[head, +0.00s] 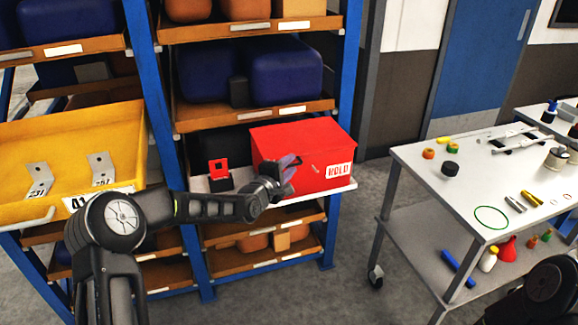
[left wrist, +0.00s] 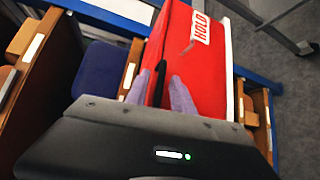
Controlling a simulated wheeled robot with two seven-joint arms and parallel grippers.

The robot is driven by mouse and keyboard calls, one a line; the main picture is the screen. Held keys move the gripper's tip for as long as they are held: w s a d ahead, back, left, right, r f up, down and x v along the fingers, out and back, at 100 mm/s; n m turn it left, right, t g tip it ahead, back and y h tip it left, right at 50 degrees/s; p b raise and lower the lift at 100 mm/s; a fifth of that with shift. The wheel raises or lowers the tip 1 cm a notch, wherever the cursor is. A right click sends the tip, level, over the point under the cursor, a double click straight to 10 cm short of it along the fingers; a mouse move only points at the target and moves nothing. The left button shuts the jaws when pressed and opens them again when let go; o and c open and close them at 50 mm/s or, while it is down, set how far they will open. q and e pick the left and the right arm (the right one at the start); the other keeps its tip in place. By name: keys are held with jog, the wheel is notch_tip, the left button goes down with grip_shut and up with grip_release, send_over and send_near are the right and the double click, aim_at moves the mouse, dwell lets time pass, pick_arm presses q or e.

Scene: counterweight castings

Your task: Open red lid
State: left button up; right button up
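A red box with a lid (head: 305,150) and a white HOLD label stands on a white shelf of the blue rack in the head view. The lid looks closed. My left gripper (head: 290,164) is in front of the box's front face, at its left part. In the left wrist view the red box (left wrist: 205,75) fills the upper middle, and the two fingers of my left gripper (left wrist: 162,92) point at it, apart, with a dark strip between them. I cannot tell whether the fingers touch the box. My right gripper is not in view; a dark part of my arm shows at bottom right.
A small red and black stand (head: 219,175) is left of the box. A yellow tray (head: 70,125) with metal brackets is at left. Dark blue bins (head: 285,72) sit on the shelf above. A white cart (head: 455,195) with small parts stands at right, with open floor between.

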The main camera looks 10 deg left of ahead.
pick_arm(q)
grip_shut()
dwell(1.2)
